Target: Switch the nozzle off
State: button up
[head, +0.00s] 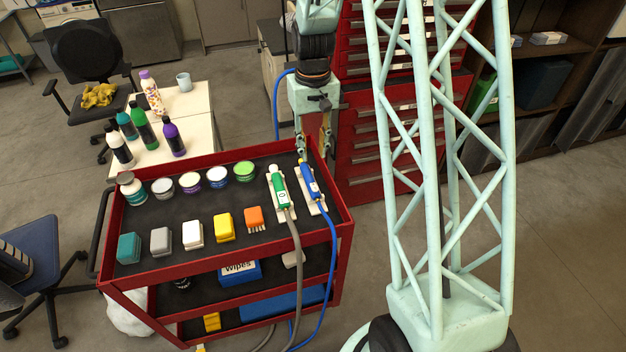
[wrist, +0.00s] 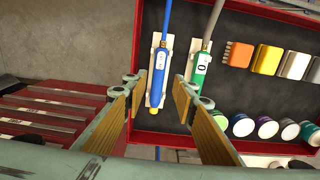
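A blue nozzle (head: 310,180) with a blue hose and a green nozzle (head: 279,186) with a grey hose lie on cream holders at the right end of the cart's top tray (head: 180,262). The blue nozzle (wrist: 158,80) has a yellow tip and a white label that is too small to read surely. The green nozzle (wrist: 201,68) has a white label that looks like a 0. My gripper (head: 315,150) is above the tray's far edge, near the blue nozzle's tip. In the wrist view its fingers (wrist: 158,90) are apart, with the blue nozzle showing between them and nothing held.
Round tins (head: 190,182) and coloured blocks and a brush (head: 223,226) stand left of the nozzles. Red drawers (head: 385,150) stand behind the cart. Bottles (head: 145,130) stand on a white table at left. The red tray rim borders the nozzles.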

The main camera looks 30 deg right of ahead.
aim_at(313, 184)
jog(key=shift+f+b, duration=0.5)
jog(key=shift+f, duration=6.15)
jog(key=shift+c, duration=0.6)
jog(key=c, duration=0.8)
